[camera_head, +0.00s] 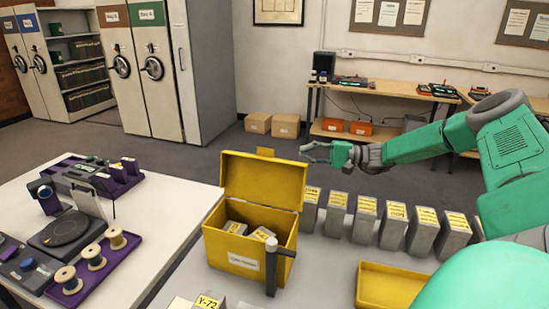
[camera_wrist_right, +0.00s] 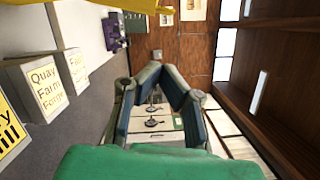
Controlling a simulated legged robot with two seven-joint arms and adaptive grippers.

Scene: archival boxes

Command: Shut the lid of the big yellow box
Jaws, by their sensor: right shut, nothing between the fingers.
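The big yellow box (camera_head: 231,251) stands on the white table in the head view, with small grey labelled blocks (camera_head: 236,228) inside. Its lid (camera_head: 263,180) is open and stands up at the back, with a small tab on its top edge. My right gripper (camera_head: 309,153) is shut and empty, just right of the lid's upper right corner; I cannot tell whether they touch. In the right wrist view, the gripper's fingers (camera_wrist_right: 160,85) show, and a yellow edge (camera_wrist_right: 85,4), likely the lid, crosses the top. My left gripper is not in view.
A row of grey labelled boxes (camera_head: 364,221) stands to the right, behind a yellow tray (camera_head: 390,286).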

